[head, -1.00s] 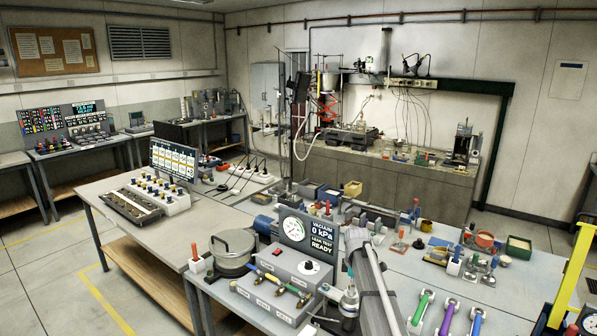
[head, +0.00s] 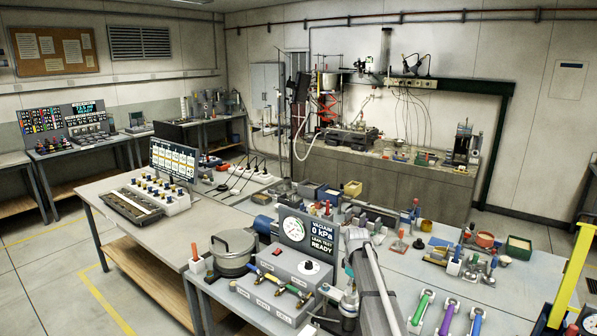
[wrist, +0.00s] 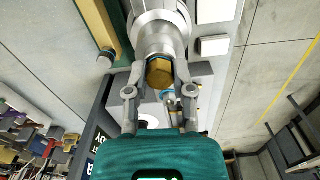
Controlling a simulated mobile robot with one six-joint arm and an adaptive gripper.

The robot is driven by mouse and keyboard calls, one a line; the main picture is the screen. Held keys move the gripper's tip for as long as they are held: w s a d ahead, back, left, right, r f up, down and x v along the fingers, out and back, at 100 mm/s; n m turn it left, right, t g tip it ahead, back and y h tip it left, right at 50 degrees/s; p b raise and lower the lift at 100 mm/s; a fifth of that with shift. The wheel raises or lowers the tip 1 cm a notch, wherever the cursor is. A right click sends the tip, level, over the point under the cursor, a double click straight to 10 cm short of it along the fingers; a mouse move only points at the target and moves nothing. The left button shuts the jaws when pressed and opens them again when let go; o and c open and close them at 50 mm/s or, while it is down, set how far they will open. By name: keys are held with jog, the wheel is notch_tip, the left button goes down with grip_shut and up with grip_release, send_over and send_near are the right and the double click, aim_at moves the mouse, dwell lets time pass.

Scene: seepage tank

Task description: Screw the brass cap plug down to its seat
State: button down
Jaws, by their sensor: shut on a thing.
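The brass cap plug (wrist: 160,73) shows in the wrist view as a gold hexagonal head. It is between the two grey fingers of my gripper (wrist: 161,80), which are shut on it. The cap lies in line with a round pale grey metal body (wrist: 160,30) just above it in the picture. The seat and any gap to it are hidden, so I cannot tell how deep the cap sits. In the head view my arm covers the work area and the cap cannot be made out.
A vacuum tester (head: 285,278) with a dial gauge and a display reading 0 kPa, leak test ready, stands left of my arm. A metal pot (head: 233,252) is beside it. Coloured-handled tools (head: 448,317) lie to the right. Small parts crowd the bench behind.

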jog(key=shift+m, duration=0.9)
jog(key=shift+c, duration=2)
grip_release()
jog(key=shift+r+p, duration=2.55)
jog(key=s+f+m+b, duration=0.3)
jog(key=s+f+b, duration=0.1)
jog(key=s, duration=1)
jog(key=s+a+f+m+b, duration=0.1)
jog(key=s+f+m+b, duration=0.3)
jog(key=s, duration=1.1)
jog(key=shift+a+f+m+b, duration=0.2)
jog(key=shift+f+m+b, duration=0.1)
jog(key=shift+f+b, duration=0.15)
